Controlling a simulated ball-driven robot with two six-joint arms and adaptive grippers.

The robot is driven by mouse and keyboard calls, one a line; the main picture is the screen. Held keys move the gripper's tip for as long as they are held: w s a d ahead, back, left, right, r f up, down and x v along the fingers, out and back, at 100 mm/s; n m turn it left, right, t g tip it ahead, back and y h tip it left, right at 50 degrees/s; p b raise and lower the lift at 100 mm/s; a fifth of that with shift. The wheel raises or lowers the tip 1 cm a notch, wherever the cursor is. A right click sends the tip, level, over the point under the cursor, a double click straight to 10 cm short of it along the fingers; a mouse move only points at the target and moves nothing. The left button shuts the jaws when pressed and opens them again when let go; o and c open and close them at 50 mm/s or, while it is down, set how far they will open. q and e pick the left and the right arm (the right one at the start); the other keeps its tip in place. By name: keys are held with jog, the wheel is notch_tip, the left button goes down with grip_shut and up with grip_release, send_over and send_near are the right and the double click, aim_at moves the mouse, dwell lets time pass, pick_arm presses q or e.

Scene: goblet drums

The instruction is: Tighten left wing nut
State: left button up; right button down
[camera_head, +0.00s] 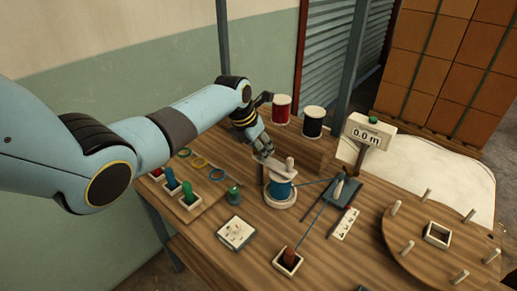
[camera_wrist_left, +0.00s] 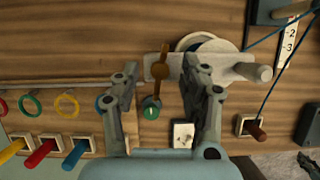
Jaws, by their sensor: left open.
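A brass wing nut (camera_wrist_left: 157,75) with two long wings shows in the left wrist view, its wings running roughly up and down the picture. It lies at the left end of a pale crank bar (camera_wrist_left: 233,71) beside a white-flanged spool. My left gripper (camera_wrist_left: 161,70) is open, with one finger on each side of the wing nut. I see no clear contact. In the head view my left gripper (camera_head: 263,150) is at the left end of the bar above the blue-wound spool (camera_head: 281,189); the wing nut is not discernible there. My right gripper is not identifiable.
A green-topped grey knob (camera_head: 234,194) and a white card (camera_head: 237,233) stand near the spool. Blue line runs to a dark plate (camera_head: 342,193). Red (camera_head: 281,110) and black (camera_head: 313,122) spools stand behind. Colored handles in boxes (camera_head: 188,208) sit left.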

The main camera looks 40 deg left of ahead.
pick_arm(q)
jog(key=shift+f, duration=0.1)
grip_shut()
